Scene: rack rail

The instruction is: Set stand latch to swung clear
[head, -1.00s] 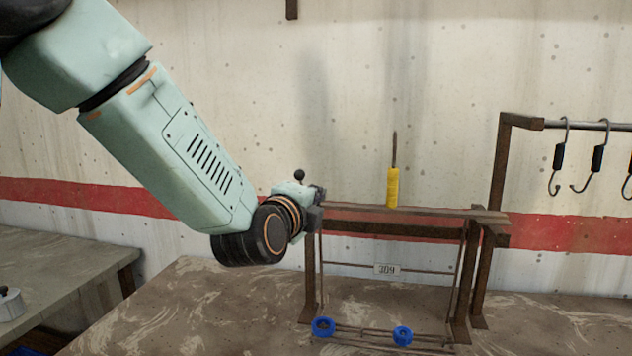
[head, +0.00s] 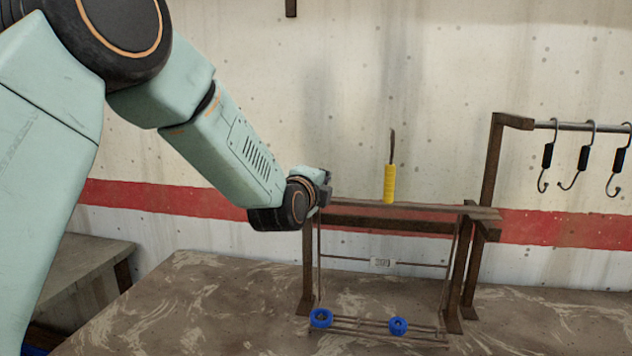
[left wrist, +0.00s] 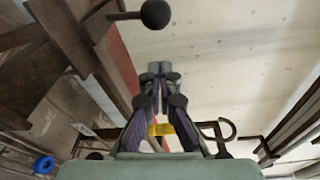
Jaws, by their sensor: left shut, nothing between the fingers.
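The rusty stand (head: 307,265) rises from the worktop, with a flat top rail. In the left wrist view, a short rod ends in a black ball knob (left wrist: 155,14) beside the brown rail; it looks like the latch handle. My left gripper (head: 326,184) is at the left end of the stand's top rail. Its fingers (left wrist: 160,68) are shut and empty, with a visible gap in the picture to the knob. In the head view, my wrist hides the knob and the latch. My right gripper is not in view.
A yellow-handled tool (head: 390,185) stands upright at the top rail. Blue rings (head: 321,318) sit on the low rods. A number plate (head: 382,262) hangs mid-frame. Black-gripped hooks (head: 547,157) hang from a bar at the right. The worktop (head: 190,310) is clear at front left.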

